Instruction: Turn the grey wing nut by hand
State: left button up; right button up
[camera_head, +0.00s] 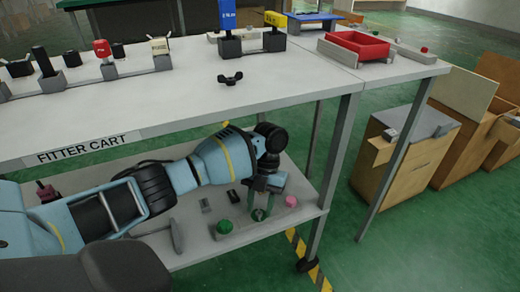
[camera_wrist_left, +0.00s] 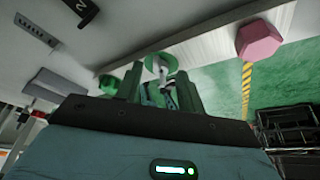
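The grey wing nut (camera_wrist_left: 160,67) shows in the left wrist view on a round green base, beyond and between my left fingertips. In the head view the wing nut (camera_head: 258,214) is small and partly hidden by my left gripper on the cart's lower shelf. My left gripper (camera_head: 263,208) points down at it, and its green fingers stand apart. In the left wrist view the fingers of the left gripper (camera_wrist_left: 160,85) show a gap with nothing clamped in it; contact with the nut cannot be told. My right gripper is not in view.
On the lower shelf (camera_head: 190,258), a green knob (camera_head: 223,226) stands left of the gripper and a pink knob (camera_head: 291,201) right. The tabletop (camera_head: 180,95) is above my left arm. A black wing nut (camera_head: 230,80) and a red tray (camera_head: 354,46) are up there.

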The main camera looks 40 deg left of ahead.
pick_arm(q)
jog(key=p+v, duration=0.1)
jog(key=v, duration=0.6)
jog(key=shift+r, duration=0.3)
jog(key=shift+w, duration=0.1)
